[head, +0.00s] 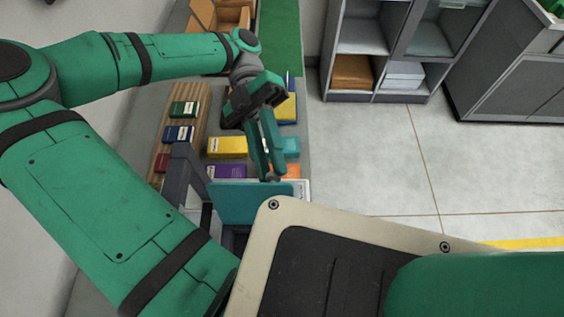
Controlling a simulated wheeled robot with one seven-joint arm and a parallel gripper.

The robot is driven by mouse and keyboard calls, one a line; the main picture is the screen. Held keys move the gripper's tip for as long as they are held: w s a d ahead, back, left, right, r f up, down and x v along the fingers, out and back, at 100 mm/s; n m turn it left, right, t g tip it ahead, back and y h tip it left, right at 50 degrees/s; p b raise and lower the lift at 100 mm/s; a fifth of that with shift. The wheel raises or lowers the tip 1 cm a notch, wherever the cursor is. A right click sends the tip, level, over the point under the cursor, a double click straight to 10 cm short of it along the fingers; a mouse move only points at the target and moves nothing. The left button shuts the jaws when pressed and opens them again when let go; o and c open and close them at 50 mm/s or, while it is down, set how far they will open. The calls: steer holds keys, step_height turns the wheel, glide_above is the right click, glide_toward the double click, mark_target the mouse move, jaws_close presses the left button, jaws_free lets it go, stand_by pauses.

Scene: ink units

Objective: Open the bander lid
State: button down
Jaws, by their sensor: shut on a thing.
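The bander shows as a dark grey frame (187,178) with a flat teal panel, the lid (245,203), standing raised at its right. The lower part of the bander is hidden behind my arm and my base. My gripper (271,177) points down from above, with its fingertips at the lid's upper edge. It is shut on the lid; the exact contact is small and partly hidden.
A grey bench (160,125) carries a wooden board (183,120) with several small boxes, a yellow box (227,147) and a purple box (227,171). A cardboard box (215,17) is at the back. Grey shelves (374,97) stand behind open floor at right.

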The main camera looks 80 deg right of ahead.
steer(key=shift+w+d+f+y, duration=0.1)
steer(key=shift+d+f+y, duration=0.2)
steer(key=shift+d+f, duration=0.1)
stand_by(0.3)
steer(key=c, duration=1.6)
jaws_free()
steer(key=shift+r, duration=0.1)
